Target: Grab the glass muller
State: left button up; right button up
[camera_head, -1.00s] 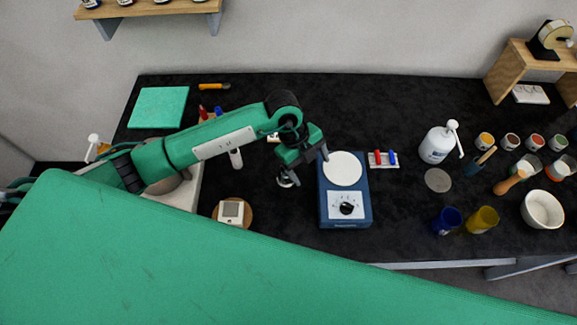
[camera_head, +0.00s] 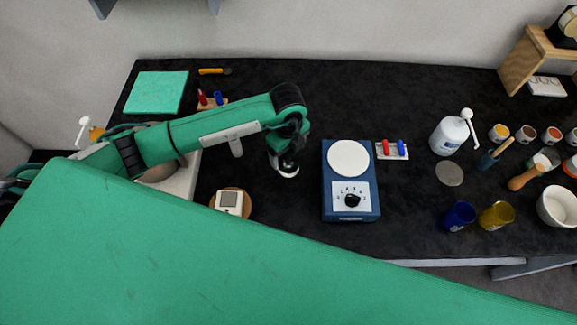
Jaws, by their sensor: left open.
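What looks like the glass muller (camera_head: 287,171) stands on the black bench, left of the blue hotplate; only its pale rounded lower part shows. My left gripper (camera_head: 284,157) is directly over it, pointing down, and hides its upper part. The jaws are open; whether the fingers touch the muller or stand around it I cannot tell. My right gripper is not in view.
The blue hotplate (camera_head: 350,205) stands close on the right. A small scale (camera_head: 229,202) on a round wooden board is at lower left. Bottle (camera_head: 448,136), jars and cups fill the right side.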

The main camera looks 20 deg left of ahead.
aim_at(288, 161)
pick_arm(q)
jog(key=shift+s+d+f+b, duration=0.1)
jog(key=shift+f+b, duration=1.6)
jog(key=shift+f, duration=1)
jog(key=shift+r, duration=0.1)
jog(key=c, duration=1.3)
jog(key=shift+o, duration=0.2)
jog(key=shift+r, duration=0.1)
